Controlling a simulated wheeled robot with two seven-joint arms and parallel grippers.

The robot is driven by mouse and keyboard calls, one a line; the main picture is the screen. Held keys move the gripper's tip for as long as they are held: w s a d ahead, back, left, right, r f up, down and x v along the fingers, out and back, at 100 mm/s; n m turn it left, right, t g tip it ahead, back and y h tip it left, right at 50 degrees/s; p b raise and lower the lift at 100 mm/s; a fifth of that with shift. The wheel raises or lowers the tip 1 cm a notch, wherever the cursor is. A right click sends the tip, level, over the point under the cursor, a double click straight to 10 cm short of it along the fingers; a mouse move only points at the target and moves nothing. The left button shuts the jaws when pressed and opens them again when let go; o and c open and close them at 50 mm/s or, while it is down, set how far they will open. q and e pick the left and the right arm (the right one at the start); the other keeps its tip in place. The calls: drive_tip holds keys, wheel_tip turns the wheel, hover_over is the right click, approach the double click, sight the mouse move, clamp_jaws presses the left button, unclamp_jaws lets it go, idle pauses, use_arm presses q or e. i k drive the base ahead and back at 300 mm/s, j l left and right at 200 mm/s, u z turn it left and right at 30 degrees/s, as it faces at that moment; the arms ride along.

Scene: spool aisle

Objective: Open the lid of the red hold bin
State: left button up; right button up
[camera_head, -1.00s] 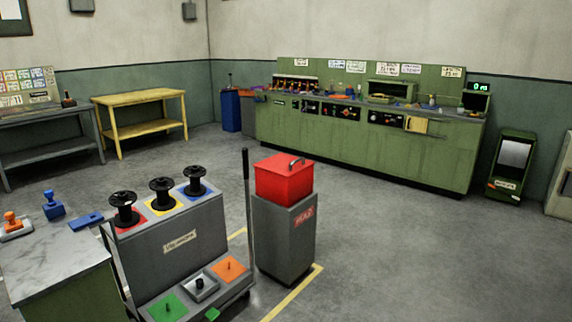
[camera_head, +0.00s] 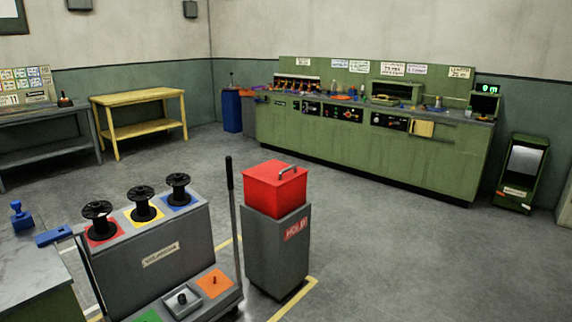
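The red hold bin (camera_head: 274,193) is a red box on a grey pedestal (camera_head: 276,252) that carries a red "HOLD" label. Its lid (camera_head: 276,172) lies flat and closed on top, with a metal handle (camera_head: 288,170) toward the right side. Neither of my grippers shows in the head view.
A grey cart (camera_head: 155,255) with several black spools and a tall black-gripped handle (camera_head: 231,200) stands just left of the bin. A marble-topped counter (camera_head: 30,270) is at the lower left. A green workbench (camera_head: 380,155) lines the back wall. Open floor (camera_head: 420,255) lies right of the bin.

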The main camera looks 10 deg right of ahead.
sight(274, 173)
drive_tip(key=i+l+u, duration=0.1)
drive_tip(key=i+l, duration=0.2)
drive_tip(key=i+l+u, duration=0.1)
drive_tip(key=i+l, duration=0.15)
drive_tip(key=l, duration=0.3)
drive_tip(key=i+l+u, duration=0.1)
drive_tip(key=i+l, duration=0.15)
drive_tip(key=l, duration=0.2)
drive_tip(key=i+l+u, duration=0.15)
drive_tip(key=l, duration=0.35)
drive_tip(key=i+l+u, duration=0.1)
drive_tip(key=i+l, duration=0.2)
drive_tip(key=l, duration=0.2)
drive_tip(key=i+l+u, duration=0.1)
drive_tip(key=l, duration=0.45)
drive_tip(key=i+l+u, duration=0.1)
drive_tip(key=i+l, duration=0.15)
drive_tip(key=l, duration=0.25)
drive_tip(key=i+l+u, duration=0.1)
drive_tip(key=l, duration=0.5)
drive_tip(key=i+j, duration=0.05)
drive_tip(key=i, duration=0.05)
